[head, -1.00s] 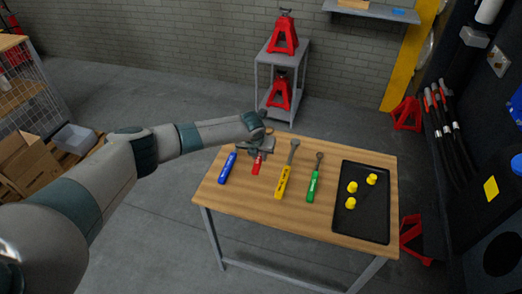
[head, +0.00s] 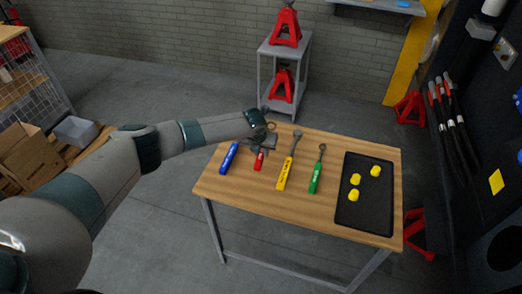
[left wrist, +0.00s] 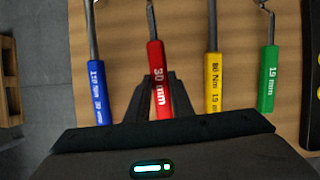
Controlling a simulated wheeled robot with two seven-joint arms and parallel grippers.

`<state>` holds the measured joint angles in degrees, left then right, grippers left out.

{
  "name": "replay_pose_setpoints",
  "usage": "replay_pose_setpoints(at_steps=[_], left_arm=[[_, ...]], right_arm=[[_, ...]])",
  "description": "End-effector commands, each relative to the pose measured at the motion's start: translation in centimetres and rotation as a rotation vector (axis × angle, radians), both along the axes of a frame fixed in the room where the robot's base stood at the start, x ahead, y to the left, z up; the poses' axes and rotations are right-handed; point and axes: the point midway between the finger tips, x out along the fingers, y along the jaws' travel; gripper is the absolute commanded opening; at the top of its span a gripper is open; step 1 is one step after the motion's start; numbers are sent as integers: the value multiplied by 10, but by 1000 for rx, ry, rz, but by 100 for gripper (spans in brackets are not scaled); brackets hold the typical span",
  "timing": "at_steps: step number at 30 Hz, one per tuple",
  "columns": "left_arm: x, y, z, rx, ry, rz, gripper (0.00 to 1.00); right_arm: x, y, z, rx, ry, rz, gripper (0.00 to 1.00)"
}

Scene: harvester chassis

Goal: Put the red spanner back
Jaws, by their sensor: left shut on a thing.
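The red spanner (head: 259,161) is on the wooden table (head: 240,199), between a blue-handled spanner (head: 229,158) and a yellow-handled one (head: 285,174). My left gripper (head: 262,147) is over its upper part and hides much of its metal end in the head view. In the left wrist view the red handle (left wrist: 156,68), marked "30 mm", runs between the fingers of my left gripper (left wrist: 158,92), which are shut on it. Whether it is lifted off the table is hard to tell. My right gripper is not in view.
A green-handled spanner (head: 315,177) lies right of the yellow one. A black tray (head: 364,216) with yellow pieces is at the table's right. A grey stand (head: 302,75) with red jacks is behind the table. The table's front strip is clear.

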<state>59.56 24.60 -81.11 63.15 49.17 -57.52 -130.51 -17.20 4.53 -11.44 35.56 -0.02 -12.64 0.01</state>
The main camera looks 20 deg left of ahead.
Motion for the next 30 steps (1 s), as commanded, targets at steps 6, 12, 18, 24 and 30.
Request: replay_pose_setpoints(at_steps=[6, 12, 18, 24, 30], left_arm=[[0, 0, -22, -1, -1, 0, 0], [0, 0, -36, -1, -1, 0, 0], [1, 0, -45, -1, -1, 0, 0], [1, 0, -47, -1, -1, 0, 0], [1, 0, -47, -1, -1, 0, 0]], right_arm=[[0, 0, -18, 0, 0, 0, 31], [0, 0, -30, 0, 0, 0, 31], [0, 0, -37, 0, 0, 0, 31], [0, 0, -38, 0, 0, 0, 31], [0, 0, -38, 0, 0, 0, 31]])
